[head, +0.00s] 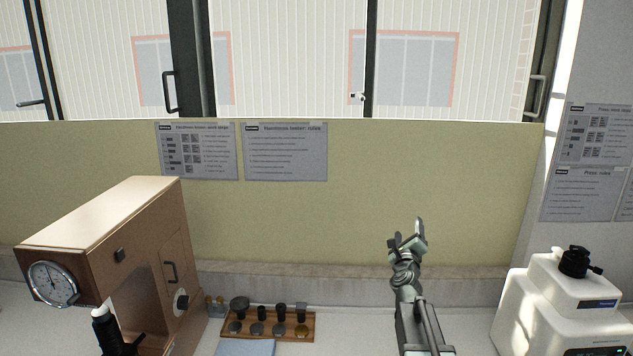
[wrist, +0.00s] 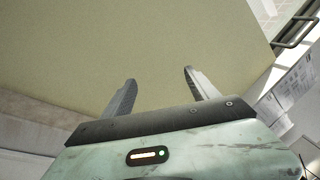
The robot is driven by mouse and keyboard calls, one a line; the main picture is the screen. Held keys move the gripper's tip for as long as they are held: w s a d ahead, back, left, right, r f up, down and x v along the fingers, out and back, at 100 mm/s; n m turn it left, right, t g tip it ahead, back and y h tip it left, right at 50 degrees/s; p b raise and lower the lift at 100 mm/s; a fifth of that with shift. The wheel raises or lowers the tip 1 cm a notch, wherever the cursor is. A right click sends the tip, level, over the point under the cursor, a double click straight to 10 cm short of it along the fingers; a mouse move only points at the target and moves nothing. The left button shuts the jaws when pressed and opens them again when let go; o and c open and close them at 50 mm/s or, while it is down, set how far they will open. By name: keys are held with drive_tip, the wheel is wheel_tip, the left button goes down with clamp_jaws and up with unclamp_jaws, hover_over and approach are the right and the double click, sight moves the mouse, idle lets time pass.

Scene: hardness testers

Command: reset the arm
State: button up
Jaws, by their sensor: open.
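My gripper (head: 407,238) is raised above the bench at the right of centre in the head view, in front of the yellow-green wall panel. In the wrist view my gripper (wrist: 160,92) shows its two fingers spread apart with nothing between them. Only the wall panel (wrist: 150,40) lies beyond the fingertips there. My arm reaches up from the bottom edge of the head view and touches nothing that I can see.
A brown hardness tester (head: 150,225) with a round dial stands at left. A wooden rack (head: 268,324) with several small parts sits centre front, beside a grey-blue sheet (head: 245,348). A white machine (head: 560,305) with a black top stands right. Some white bench is clear between.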

drive_tip(key=s+a+f+n+g+y, duration=0.4)
drive_tip(key=s+a+f+n+y, duration=0.15)
drive_tip(key=a+f+n, duration=0.4)
drive_tip(key=s+a+f+n+g+y, duration=0.4)
drive_tip(key=s+a+f+n, duration=0.2)
drive_tip(key=a+f+n, duration=0.35)
drive_tip(key=s+d+f+n+g+h, duration=0.2)
drive_tip(key=s+f+n+g, duration=0.2)
drive_tip(key=s, duration=0.6)
drive_tip(key=s+d+f+n+g+h, duration=0.2)
drive_tip(key=s+n+g, duration=0.4)
drive_tip(key=s, duration=0.4)
wheel_tip(320, 180, down, 2)
drive_tip(key=shift+s+d+f+n+g+b, duration=0.15)
drive_tip(key=shift+s+d+n+g+b, duration=0.2)
drive_tip(key=shift+d, duration=0.15)
